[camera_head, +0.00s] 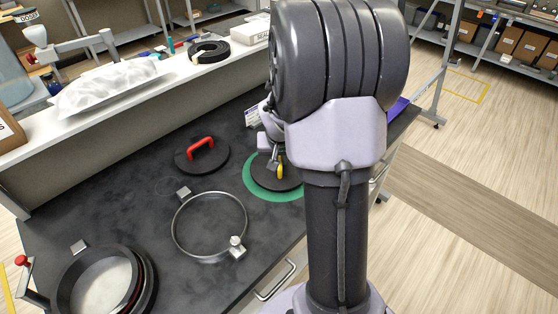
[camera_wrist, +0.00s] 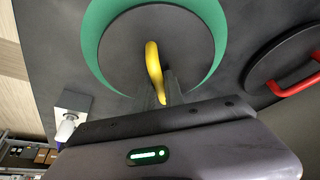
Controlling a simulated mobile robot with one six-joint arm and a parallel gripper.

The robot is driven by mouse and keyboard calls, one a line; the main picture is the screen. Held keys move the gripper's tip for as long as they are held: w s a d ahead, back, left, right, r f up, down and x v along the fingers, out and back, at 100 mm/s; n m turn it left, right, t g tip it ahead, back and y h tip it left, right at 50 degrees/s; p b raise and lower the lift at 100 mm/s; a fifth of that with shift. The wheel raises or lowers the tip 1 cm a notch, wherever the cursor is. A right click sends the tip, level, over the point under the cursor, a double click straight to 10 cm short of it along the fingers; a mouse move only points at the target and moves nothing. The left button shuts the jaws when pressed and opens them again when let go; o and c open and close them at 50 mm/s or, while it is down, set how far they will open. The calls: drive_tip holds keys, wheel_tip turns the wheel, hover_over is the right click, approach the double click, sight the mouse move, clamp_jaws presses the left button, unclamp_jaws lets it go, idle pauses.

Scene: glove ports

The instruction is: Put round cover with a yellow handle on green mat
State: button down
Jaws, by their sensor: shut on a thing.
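The round dark cover with a yellow handle (camera_wrist: 125,50) is over the round green mat (camera_wrist: 97,22), and green shows around much of its edge in the wrist view. In the head view the cover (camera_head: 268,180) and the mat (camera_head: 252,192) are partly hidden behind my arm. I cannot tell whether the cover touches the mat or is just above it. My gripper (camera_wrist: 163,88) is shut on the yellow handle (camera_wrist: 152,62). In the head view my gripper (camera_head: 276,163) is at the handle, partly hidden by my arm.
A dark round cover with a red handle (camera_head: 201,154) lies left of the mat. A metal clamp ring (camera_head: 174,232) lies nearer on the dark bench, with an open round port (camera_head: 68,290) at the near left. A white ledge (camera_head: 128,98) runs behind. Bare bench lies between them.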

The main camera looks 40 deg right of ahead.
drive_tip(key=c, duration=1.9)
unclamp_jaws()
drive_tip(key=shift+f, duration=0.1)
drive_tip(key=o, duration=0.5)
drive_tip(key=shift+c, duration=0.2)
